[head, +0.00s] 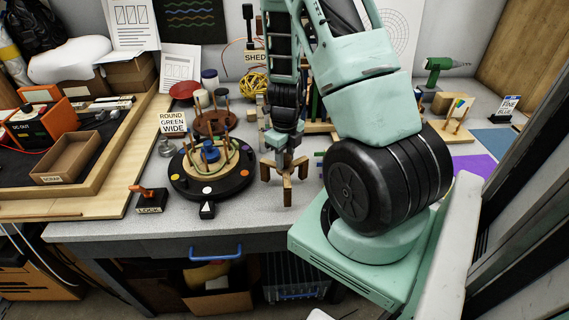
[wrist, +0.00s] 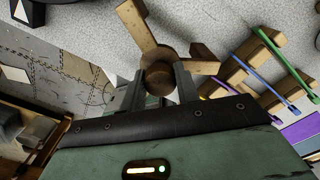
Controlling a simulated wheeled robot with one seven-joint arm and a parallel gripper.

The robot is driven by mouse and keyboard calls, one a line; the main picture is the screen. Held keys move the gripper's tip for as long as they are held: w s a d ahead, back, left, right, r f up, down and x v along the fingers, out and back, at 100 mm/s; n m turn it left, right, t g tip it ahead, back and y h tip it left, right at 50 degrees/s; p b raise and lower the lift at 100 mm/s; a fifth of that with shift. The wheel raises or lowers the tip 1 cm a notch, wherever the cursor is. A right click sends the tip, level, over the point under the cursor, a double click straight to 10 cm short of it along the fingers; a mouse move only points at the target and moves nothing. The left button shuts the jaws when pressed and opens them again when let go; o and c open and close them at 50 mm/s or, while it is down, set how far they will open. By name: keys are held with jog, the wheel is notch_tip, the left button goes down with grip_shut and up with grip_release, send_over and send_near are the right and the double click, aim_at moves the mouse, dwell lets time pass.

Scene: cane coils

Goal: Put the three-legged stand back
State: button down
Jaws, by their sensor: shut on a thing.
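The three-legged stand (head: 288,188) is wooden, with short legs spreading from a round hub. In the head view it is right of the black round turntable (head: 183,192), near the front of the grey bench. My gripper (head: 285,158) points down and is shut on the stand's hub from above. In the wrist view the stand (wrist: 140,28) shows its round post between the two fingers of my gripper (wrist: 159,85), with legs reaching up and right. I cannot tell whether its feet touch the bench.
A "ROUND GREEN WIDE" card (head: 172,122) stands behind the turntable, which carries pegs and coloured dots. A lock (head: 150,197) with an orange handle sits at the front left. A wooden rack with coloured strips (wrist: 265,75) is close to the stand's right in the wrist view.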

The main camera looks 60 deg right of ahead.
jog(key=shift+f, duration=1.1)
jog(key=shift+f, duration=0.1)
jog(key=c, duration=1)
grip_release()
jog(key=shift+c, duration=0.2)
